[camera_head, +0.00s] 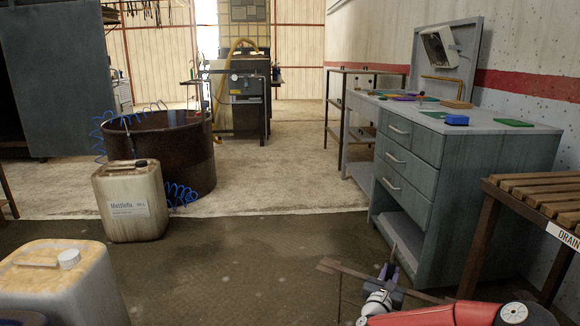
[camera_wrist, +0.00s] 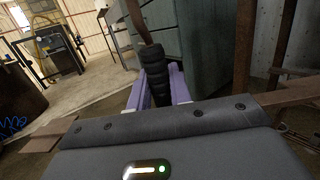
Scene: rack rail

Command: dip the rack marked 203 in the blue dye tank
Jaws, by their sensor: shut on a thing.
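My gripper (camera_head: 389,272) is at the lower right of the head view, in front of the drawer bench. Its pale purple fingers (camera_wrist: 158,90) are shut on the black ribbed handle of a rack (camera_wrist: 155,72). The rack's brown crossbar (camera_head: 345,269) sticks out on both sides of my gripper, slightly tilted, above the floor. A thin rod hangs from its left part. I cannot read any number on the rack. No tank of blue dye can be made out; a round rusty brown tub (camera_head: 180,155) stands at left, its contents hidden.
A slatted wooden stand (camera_head: 540,190) marked DRAIN is at right, close to my arm. The grey drawer bench (camera_head: 440,200) stands behind my gripper. Two jerrycans, one labelled (camera_head: 130,205) and one nearer (camera_head: 65,290), stand at left. The middle floor is clear.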

